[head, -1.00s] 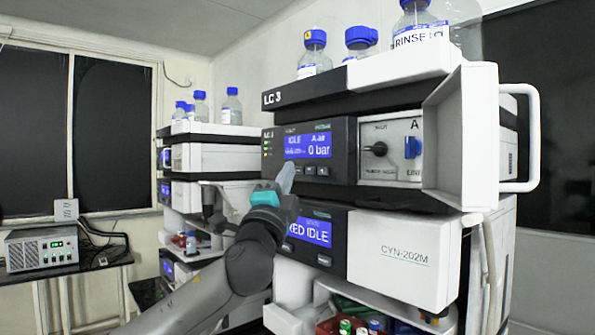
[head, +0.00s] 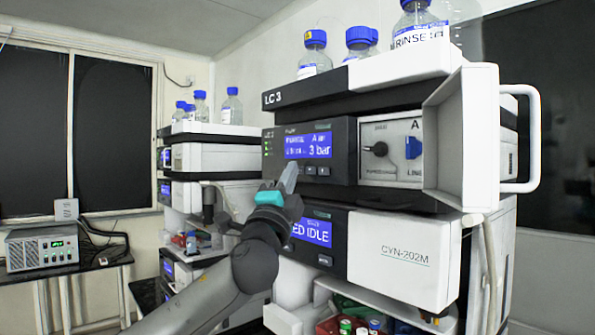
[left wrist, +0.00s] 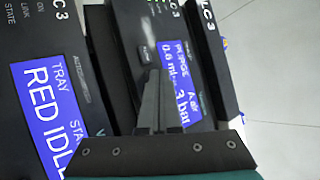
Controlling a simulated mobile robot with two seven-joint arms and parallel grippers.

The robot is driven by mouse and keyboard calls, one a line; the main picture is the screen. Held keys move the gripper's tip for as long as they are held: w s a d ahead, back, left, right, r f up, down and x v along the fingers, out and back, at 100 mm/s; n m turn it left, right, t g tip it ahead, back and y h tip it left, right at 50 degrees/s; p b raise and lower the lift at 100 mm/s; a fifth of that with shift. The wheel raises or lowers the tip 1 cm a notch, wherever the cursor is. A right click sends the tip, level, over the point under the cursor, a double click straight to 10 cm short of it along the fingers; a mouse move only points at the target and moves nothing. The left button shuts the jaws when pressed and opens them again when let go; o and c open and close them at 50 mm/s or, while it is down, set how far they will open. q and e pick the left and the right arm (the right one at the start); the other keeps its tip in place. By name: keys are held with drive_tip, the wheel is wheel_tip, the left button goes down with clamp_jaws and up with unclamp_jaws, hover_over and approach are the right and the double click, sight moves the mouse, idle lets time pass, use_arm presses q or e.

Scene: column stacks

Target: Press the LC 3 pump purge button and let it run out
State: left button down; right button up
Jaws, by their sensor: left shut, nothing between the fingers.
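The LC 3 pump module (head: 342,150) has a blue display (head: 308,146) that reads 3 bar; in the left wrist view the display (left wrist: 178,75) reads PURGE, 0.0 mL, A air, 3 bar. Small dark buttons (head: 323,171) sit in a row under it. My left gripper (head: 290,178) is shut and empty, its tips at the lower left of the display, over the left end of the button row. In the left wrist view the shut fingers (left wrist: 154,80) reach to the panel. One button (left wrist: 143,53) shows beyond them. Whether the tips touch a button is hidden.
Below is the autosampler, its display (head: 311,233) reading RED IDLE. An open white door (head: 462,140) with a handle juts out at right of the pump's valve panel (head: 391,150). Bottles (head: 315,52) stand on top. Another stack (head: 215,157) stands behind at left.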

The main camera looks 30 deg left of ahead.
use_arm(q)
drive_tip(key=shift+s, duration=0.15)
drive_tip(key=shift+s+a, duration=0.25)
drive_tip(key=shift+s, duration=0.35)
drive_tip(key=s, duration=0.1)
drive_tip(key=s+a+b, duration=0.1)
drive_tip(key=s, duration=0.1)
drive_tip(key=s+a, duration=0.1)
drive_tip(key=shift+s+b, duration=0.3)
drive_tip(key=shift+b, duration=0.05)
idle(0.8)
